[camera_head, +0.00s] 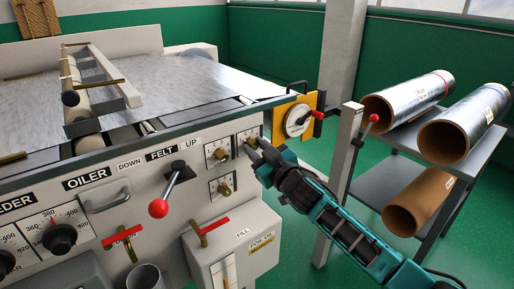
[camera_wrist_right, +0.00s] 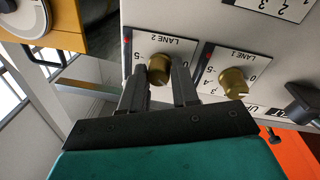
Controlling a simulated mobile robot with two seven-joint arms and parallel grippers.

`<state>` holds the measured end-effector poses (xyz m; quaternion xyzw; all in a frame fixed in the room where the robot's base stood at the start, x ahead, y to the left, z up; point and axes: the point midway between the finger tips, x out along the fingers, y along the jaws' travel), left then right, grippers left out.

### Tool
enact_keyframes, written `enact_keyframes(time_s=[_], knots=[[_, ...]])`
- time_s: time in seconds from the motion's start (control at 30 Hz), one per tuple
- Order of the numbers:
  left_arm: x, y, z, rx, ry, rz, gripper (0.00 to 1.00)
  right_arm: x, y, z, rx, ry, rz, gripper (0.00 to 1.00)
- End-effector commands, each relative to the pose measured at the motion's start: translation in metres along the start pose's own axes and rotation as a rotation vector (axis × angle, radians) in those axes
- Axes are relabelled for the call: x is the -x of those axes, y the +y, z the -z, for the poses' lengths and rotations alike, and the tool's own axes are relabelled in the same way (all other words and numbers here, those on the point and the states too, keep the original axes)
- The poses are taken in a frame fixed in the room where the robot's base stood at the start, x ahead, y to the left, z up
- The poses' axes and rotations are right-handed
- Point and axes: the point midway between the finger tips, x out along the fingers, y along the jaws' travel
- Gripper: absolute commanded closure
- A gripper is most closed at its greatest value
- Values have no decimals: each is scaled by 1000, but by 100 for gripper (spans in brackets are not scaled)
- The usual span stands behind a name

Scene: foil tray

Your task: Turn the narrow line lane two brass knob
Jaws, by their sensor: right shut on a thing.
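The lane two brass knob (camera_wrist_right: 159,69) sits on a white dial plate marked LANE 2, which appears upside down in the right wrist view. My right gripper (camera_wrist_right: 160,82) is shut on this knob, one dark finger on each side. In the head view my right gripper (camera_head: 258,151) reaches the upper right dial from the lower right and covers part of the knob (camera_head: 249,143). The exact knob setting cannot be read. My left gripper is not in view.
The lane one brass knob (camera_wrist_right: 233,82) is close beside it. Another brass knob (camera_head: 224,188) sits below. A red-ended lever (camera_head: 158,208) sticks out to the left. A yellow plate with a round dial (camera_head: 298,120) and a pale post (camera_head: 338,180) stand to the right.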

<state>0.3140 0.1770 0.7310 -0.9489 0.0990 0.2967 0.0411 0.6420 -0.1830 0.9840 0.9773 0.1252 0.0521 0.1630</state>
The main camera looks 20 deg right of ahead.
Motion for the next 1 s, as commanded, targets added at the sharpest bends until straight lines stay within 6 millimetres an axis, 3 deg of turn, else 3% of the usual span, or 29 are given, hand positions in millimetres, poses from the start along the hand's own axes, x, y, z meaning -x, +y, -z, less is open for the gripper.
enact_keyframes(time_s=[0.6, 1.0], knots=[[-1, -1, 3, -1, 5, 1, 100, 0, 1, -2, 553, 53, 16, 100], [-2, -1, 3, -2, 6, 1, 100, 0, 1, -2, 743, 72, 22, 100]])
